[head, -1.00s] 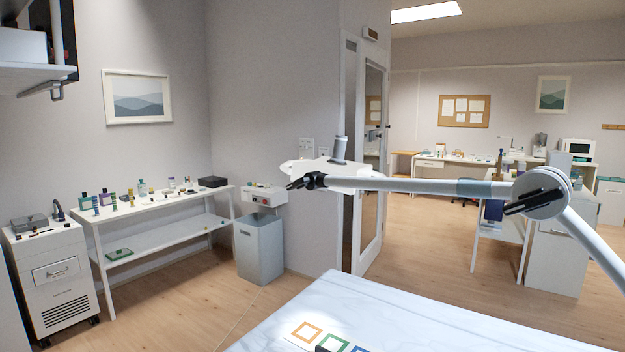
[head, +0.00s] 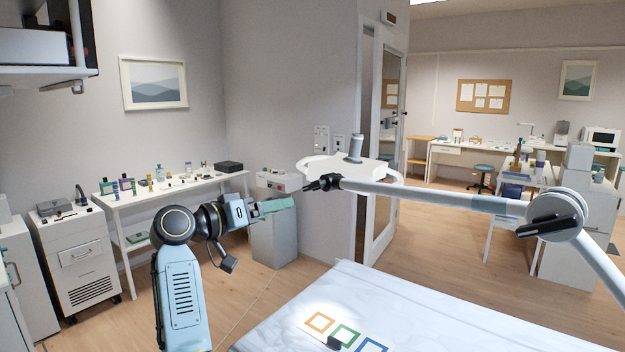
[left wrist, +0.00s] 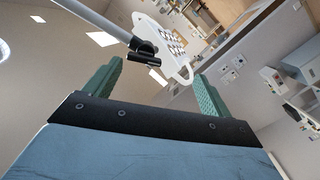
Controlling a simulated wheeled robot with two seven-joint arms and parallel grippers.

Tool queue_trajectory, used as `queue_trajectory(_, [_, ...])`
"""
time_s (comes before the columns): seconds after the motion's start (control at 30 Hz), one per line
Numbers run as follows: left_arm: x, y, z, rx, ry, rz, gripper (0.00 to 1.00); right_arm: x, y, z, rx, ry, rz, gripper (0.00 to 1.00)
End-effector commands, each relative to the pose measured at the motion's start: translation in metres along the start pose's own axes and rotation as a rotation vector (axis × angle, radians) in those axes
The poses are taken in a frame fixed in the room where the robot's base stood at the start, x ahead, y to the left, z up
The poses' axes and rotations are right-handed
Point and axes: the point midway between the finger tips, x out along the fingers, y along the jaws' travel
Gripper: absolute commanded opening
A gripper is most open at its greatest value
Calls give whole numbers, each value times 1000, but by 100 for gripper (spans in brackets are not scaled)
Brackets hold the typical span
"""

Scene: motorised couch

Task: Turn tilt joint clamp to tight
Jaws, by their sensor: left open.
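The lamp head (head: 350,170) is a white disc with a grey handle on top, at the end of a jointed arm (head: 430,192). A black clamp lever (head: 322,184) sits at the joint beside the head. In the left wrist view the black lever (left wrist: 145,52) shows ahead of the fingers, near the lamp head's lit-side face (left wrist: 165,40). My left gripper (head: 290,203) has green fingers and points right, a little left of and below the lever. In the left wrist view the left gripper (left wrist: 157,87) is open with nothing between its fingers. My right gripper is out of view.
A second black lever (head: 546,226) is on the lamp arm's elbow at right. The white couch top (head: 400,310), with coloured square outlines, lies below. A wall and door stand behind the lamp. A side table (head: 175,188) with small items is at left.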

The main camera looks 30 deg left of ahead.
Motion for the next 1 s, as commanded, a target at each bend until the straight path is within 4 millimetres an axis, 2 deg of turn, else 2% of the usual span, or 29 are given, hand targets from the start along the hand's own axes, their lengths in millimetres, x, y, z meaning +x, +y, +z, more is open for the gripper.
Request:
queue_trajectory(0.03, [-10,10,-15,20,25,20,84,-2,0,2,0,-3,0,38])
queue_trajectory(0.1, [-17,17,-24,36,42,35,84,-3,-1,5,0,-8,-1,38])
queue_trajectory(0.23, [-11,21,-29,41,48,45,84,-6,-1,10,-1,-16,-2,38])
queue_trajectory(0.37, [11,23,-30,39,46,47,84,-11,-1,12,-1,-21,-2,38])
queue_trajectory(0.7, [82,25,-33,38,46,44,84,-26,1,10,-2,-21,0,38])
queue_trajectory(0.8, [97,25,-33,38,46,44,84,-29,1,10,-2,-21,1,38])
queue_trajectory(1.0, [111,25,-33,41,46,42,84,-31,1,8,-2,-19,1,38])
